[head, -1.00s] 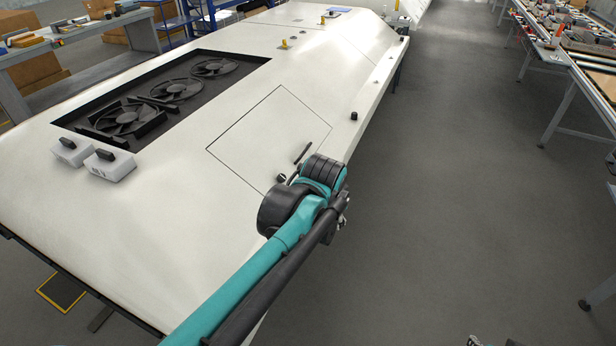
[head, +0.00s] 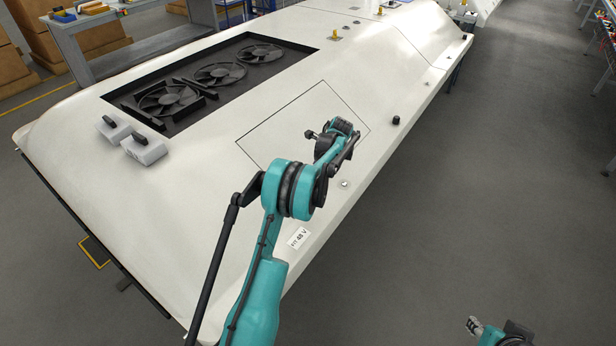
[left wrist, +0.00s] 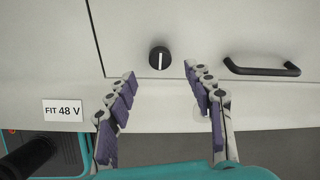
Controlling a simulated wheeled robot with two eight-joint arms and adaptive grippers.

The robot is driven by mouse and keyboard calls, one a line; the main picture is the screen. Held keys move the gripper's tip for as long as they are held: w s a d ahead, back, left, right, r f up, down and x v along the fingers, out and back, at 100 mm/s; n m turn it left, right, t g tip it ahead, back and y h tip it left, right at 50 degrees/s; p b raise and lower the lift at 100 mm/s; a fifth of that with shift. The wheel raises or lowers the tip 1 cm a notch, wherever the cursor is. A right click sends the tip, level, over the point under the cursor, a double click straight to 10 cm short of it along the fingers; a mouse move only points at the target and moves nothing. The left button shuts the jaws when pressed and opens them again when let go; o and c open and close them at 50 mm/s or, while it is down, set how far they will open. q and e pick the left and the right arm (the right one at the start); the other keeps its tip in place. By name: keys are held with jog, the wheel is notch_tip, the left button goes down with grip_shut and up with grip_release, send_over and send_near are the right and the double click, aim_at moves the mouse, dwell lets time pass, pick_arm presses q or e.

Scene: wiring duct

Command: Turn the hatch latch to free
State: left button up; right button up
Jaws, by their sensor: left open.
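The hatch latch is a round black knob (left wrist: 160,57) with a white line that stands upright in the left wrist view. It sits near the edge of the pale hatch panel (head: 285,118). My left gripper (left wrist: 160,77) is open and empty. Its purple-padded fingers lie either side of the knob's position, with the knob just beyond the fingertips and no contact visible. In the head view my left arm hides the knob and the fingers. Part of my right gripper (head: 474,325) shows at the bottom right; its jaws are unclear.
A black bar handle (left wrist: 262,67) is right of the knob. A "FIT 48 V" label (left wrist: 62,110) is at the left. Fans (head: 220,74) in a dark recess and two grey boxes with black handles (head: 143,147) are beyond. A black post (head: 396,120) stands near the edge.

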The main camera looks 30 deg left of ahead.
pick_arm(q)
jog(key=b+x, duration=0.2)
jog(key=x, duration=0.5)
jog(key=shift+a+f, duration=0.15)
jog(key=shift+f, duration=0.15)
jog(key=c, duration=1.2)
